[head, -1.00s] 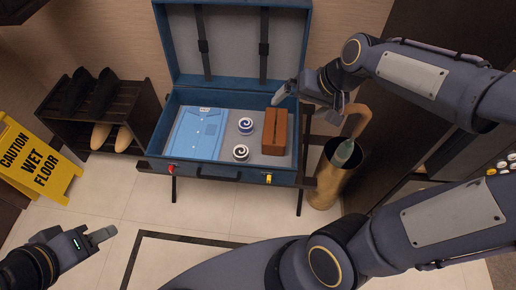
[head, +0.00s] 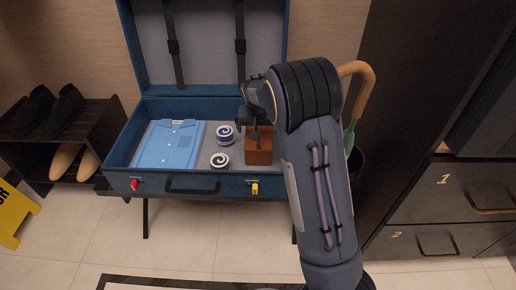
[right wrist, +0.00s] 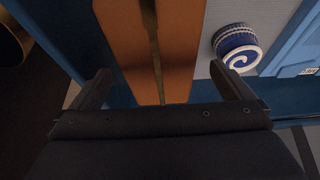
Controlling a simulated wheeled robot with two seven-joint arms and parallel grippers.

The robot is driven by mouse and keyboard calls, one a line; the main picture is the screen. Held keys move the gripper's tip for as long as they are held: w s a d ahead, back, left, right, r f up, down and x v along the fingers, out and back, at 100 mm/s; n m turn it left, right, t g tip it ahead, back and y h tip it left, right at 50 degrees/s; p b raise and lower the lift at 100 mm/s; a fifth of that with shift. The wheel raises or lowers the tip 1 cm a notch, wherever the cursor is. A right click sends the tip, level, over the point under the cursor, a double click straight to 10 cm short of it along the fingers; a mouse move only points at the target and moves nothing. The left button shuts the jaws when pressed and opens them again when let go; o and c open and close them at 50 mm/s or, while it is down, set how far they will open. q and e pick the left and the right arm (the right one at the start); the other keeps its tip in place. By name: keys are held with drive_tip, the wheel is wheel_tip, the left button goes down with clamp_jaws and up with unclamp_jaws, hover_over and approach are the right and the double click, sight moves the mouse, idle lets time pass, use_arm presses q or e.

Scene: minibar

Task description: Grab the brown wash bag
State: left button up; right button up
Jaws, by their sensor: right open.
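The brown wash bag (head: 259,154), a box-like bag, sits at the right end of the open blue suitcase (head: 220,184). My right gripper (head: 254,122) is over the bag, partly hiding its top and far part in the head view. In the right wrist view, the bag (right wrist: 120,35) shows a dark seam down its middle. It lies between the two open fingers of the right gripper (right wrist: 160,70), with room on both sides. I cannot tell how far the fingers reach down beside it. My left gripper is out of view.
Left of the bag are a blue-and-white roll (head: 224,135), a black-and-white roll (head: 220,160) and a folded blue shirt (head: 170,145). The raised lid (head: 208,50) stands behind. A shoe rack (head: 100,125) stands at the left.

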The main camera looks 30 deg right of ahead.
drive_tip(key=b+x, duration=0.1)
drive_tip(key=x, duration=0.2)
drive_tip(key=shift+s, duration=0.1)
drive_tip(key=b+x, duration=0.3)
drive_tip(key=x, duration=0.1)
drive_tip(key=shift+d+f, duration=0.15)
drive_tip(key=shift+f, duration=0.2)
drive_tip(key=shift+r, duration=0.1)
drive_tip(key=c, duration=1)
